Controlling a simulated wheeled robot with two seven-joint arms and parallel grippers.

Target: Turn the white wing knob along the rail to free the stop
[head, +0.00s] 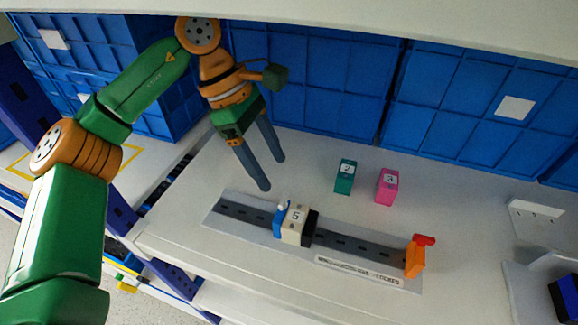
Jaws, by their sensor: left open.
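A dark slotted rail (351,243) runs across a pale plate on the white table. A blue stop (278,222) sits on the rail left of its middle. A small white wing knob (283,205) shows at the top of the stop; its exact angle is too small to tell. A cream block marked 5 (294,225) stands right beside the stop, with a black piece (311,229) on its other side. My left gripper (273,172) is open and empty, fingers pointing down, above and behind the knob and apart from it. My right gripper is out of view.
An orange post with a red top (416,256) stands at the rail's right end. A teal block (344,178) and a pink block marked 3 (387,187) stand behind the rail. Blue bins (315,85) line the back. A label strip (358,271) lies in front of the rail.

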